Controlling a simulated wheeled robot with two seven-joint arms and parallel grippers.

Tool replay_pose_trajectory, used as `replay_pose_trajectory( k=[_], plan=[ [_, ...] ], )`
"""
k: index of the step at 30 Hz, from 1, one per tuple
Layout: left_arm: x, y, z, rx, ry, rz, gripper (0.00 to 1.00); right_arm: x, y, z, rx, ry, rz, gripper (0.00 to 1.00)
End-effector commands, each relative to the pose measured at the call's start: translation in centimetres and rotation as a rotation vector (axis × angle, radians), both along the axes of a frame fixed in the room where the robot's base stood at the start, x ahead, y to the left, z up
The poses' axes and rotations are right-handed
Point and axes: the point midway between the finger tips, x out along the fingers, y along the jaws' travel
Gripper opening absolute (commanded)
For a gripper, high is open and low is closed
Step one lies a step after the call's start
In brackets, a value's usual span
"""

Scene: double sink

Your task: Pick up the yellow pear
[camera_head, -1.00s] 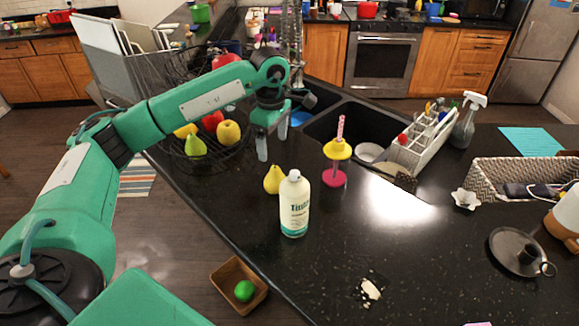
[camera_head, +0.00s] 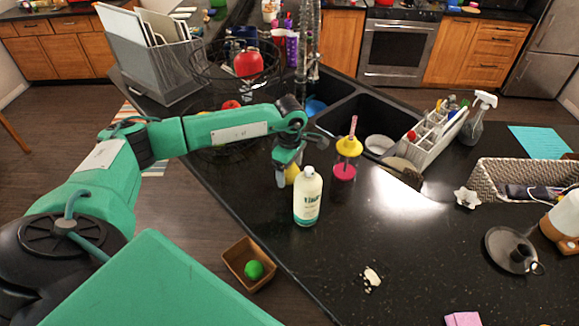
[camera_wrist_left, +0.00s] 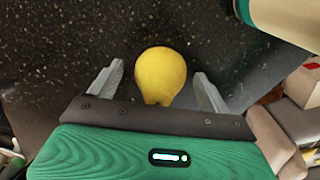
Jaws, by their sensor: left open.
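The yellow pear (camera_head: 291,173) stands on the black counter just behind the white bottle (camera_head: 308,197), partly hidden by my left gripper. My left gripper (camera_head: 288,180) points down over the pear. In the left wrist view the pear (camera_wrist_left: 161,75) lies between the two grey fingers of the open gripper (camera_wrist_left: 157,85). A gap shows between the pear and each finger. My right gripper is in neither view.
The white bottle stands close to the pear and also shows in the left wrist view (camera_wrist_left: 285,18). A yellow-topped pink stand (camera_head: 346,160) is right of it. A wire fruit basket (camera_head: 213,70) is behind my left arm.

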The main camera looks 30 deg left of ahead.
Motion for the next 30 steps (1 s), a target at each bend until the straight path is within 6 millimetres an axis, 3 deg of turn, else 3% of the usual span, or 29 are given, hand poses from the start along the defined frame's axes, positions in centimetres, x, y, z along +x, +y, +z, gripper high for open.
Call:
replay_pose_trajectory(
  k=[5,13,21,30],
  plan=[
    [-0.1,0.0,-1.5,0.001,0.003,0.000,0.81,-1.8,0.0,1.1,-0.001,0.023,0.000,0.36],
    [0.0,0.1,-1.9,0.001,0.001,0.000,0.81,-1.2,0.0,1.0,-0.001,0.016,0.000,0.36],
    [0.0,0.1,-1.9,0.001,0.001,0.000,0.30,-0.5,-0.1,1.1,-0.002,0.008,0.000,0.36],
    [0.0,0.1,-1.7,0.000,0.000,0.001,0.29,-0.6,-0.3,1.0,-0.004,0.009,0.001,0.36]
  ],
)
